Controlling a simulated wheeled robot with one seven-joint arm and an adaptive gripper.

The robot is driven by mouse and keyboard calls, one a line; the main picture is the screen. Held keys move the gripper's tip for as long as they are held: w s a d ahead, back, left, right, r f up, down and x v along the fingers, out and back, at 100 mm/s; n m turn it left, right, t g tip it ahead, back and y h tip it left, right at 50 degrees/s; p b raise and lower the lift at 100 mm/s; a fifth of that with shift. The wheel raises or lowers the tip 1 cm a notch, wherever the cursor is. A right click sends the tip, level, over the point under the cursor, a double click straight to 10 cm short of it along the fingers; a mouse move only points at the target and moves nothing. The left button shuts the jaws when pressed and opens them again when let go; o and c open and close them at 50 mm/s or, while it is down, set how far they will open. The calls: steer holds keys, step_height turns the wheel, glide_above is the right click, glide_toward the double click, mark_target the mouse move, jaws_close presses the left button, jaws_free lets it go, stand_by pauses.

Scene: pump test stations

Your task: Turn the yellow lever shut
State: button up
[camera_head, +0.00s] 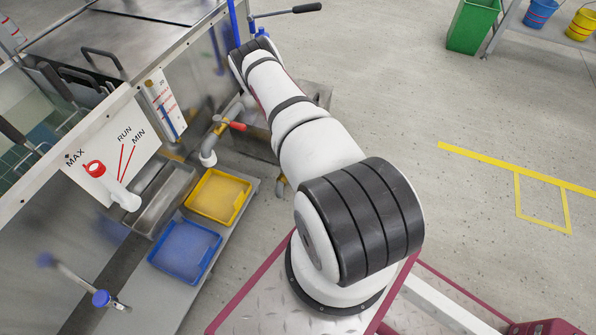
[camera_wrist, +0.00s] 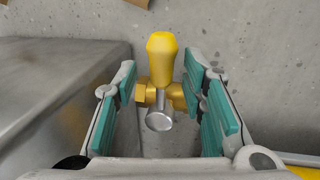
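The yellow lever (camera_wrist: 162,58) stands upright in the wrist view, its rounded grip pointing toward the top of the picture. It sits on a brass valve body (camera_wrist: 145,93) with a round silver end (camera_wrist: 160,121) facing the camera. My gripper (camera_wrist: 164,84) is open, with its teal pads on the left and right of the lever and valve. A gap shows between the grip and the pads on both sides. In the head view my arm reaches toward the tank, and my gripper and the yellow lever cannot be made out there.
A metal surface (camera_wrist: 60,95) lies left of my gripper. In the head view, a red-handled valve (camera_head: 236,126) is on the pipework left of my arm. Yellow (camera_head: 218,196) and blue (camera_head: 185,250) trays sit on a low shelf. The floor to the right is open.

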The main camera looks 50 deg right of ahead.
steer(key=shift+r, duration=0.1)
step_height(320, 180, up, 12)
steer(key=a, duration=0.2)
steer(key=shift+s+a, duration=0.15)
steer(key=shift+s, duration=0.2)
stand_by(0.3)
